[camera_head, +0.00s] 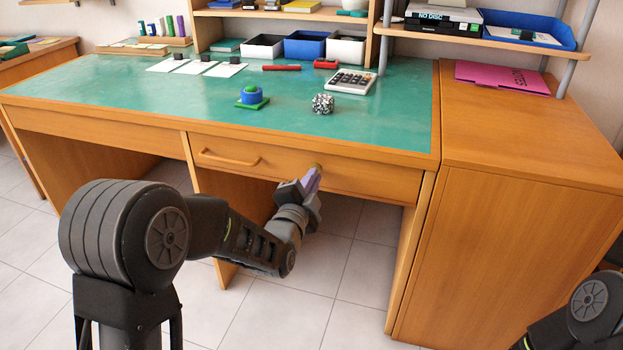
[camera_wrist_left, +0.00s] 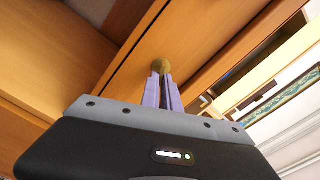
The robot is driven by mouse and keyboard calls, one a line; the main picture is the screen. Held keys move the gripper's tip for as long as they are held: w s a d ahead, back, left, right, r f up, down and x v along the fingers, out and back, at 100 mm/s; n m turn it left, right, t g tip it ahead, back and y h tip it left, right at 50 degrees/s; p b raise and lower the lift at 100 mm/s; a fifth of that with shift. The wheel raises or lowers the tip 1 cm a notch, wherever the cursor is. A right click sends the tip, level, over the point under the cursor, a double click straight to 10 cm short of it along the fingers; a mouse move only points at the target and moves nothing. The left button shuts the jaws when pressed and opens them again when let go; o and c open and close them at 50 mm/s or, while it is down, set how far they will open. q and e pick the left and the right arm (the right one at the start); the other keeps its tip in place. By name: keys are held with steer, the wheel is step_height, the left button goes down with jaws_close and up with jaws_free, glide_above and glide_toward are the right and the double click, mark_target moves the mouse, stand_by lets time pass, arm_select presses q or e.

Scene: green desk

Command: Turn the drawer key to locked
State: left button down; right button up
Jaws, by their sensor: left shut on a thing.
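The drawer (camera_head: 273,161) is in the desk's front, with a wooden bar handle at its left; it looks closed. My left gripper (camera_head: 313,176) is at the drawer front, right of the handle. Its purple fingers (camera_wrist_left: 162,88) are shut on the drawer key (camera_wrist_left: 161,66), of which a round brass-coloured end shows at the fingertips. A small brass bit of it also shows in the head view (camera_head: 317,166). The fingers hide most of the key and the lock face, so I cannot tell its angle. My right gripper is out of view; only part of that arm shows at lower right.
The green desk top (camera_head: 190,98) holds a blue and green round object (camera_head: 251,97), a patterned ball-like thing (camera_head: 323,103), a calculator (camera_head: 351,82) and red items. A wooden cabinet (camera_head: 525,145) stands at the right. Open leg room lies under the drawer.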

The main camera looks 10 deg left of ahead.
arm_select(q)
steer(key=m, duration=0.5)
steer(key=shift+d+f+m+p, duration=0.2)
steer(key=shift+m+p, duration=0.1)
steer(key=shift+p, duration=0.1)
steer(key=shift+a, duration=0.1)
steer(key=c, duration=1.6)
jaws_free()
steer(key=s+p, duration=0.1)
steer(key=s, duration=0.7)
steer(key=shift+a+p, duration=0.25)
steer(key=shift+p, duration=0.15)
